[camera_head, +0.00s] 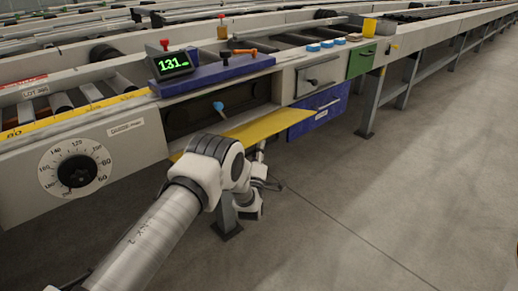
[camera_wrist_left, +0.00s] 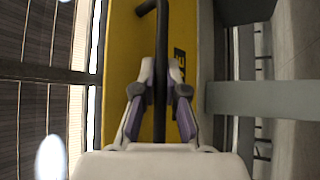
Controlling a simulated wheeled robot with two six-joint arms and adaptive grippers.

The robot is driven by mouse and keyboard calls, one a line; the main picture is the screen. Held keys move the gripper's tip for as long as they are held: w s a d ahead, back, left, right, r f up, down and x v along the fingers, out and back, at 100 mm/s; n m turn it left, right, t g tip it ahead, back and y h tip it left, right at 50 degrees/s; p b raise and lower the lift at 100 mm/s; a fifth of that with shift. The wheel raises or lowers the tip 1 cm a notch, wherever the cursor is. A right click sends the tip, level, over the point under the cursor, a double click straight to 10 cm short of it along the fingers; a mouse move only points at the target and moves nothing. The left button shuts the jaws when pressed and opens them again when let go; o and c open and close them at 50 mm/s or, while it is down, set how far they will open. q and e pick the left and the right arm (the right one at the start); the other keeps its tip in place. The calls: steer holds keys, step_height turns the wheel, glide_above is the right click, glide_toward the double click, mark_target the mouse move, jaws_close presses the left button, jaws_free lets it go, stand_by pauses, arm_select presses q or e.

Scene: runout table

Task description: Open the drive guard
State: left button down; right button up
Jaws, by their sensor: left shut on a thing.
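The drive guard is a yellow panel (camera_head: 272,124) on the front of the runout table. It is tilted outward and down from a dark opening (camera_head: 190,116), so it stands open. In the left wrist view the yellow guard (camera_wrist_left: 124,40) fills the middle, with a black bar handle (camera_wrist_left: 161,40) on it. My left gripper (camera_wrist_left: 161,78) is shut on that handle. In the head view my left wrist is below the guard and hides part of it; the handle is hidden there. My right gripper is in neither view.
A blue knob (camera_head: 218,106) shows in the opening. A dial (camera_head: 77,171) is to the left, a green readout (camera_head: 174,62) above. A grey door (camera_head: 318,76), a blue bin (camera_head: 316,112) and a green panel (camera_head: 361,60) are to the right. The floor (camera_head: 400,190) is clear.

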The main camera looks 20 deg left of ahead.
arm_select(q)
steer(key=c, duration=1.2)
jaws_free()
steer(key=shift+d+r, duration=0.1)
steer(key=shift+s, duration=0.15)
steer(key=v, duration=1.2)
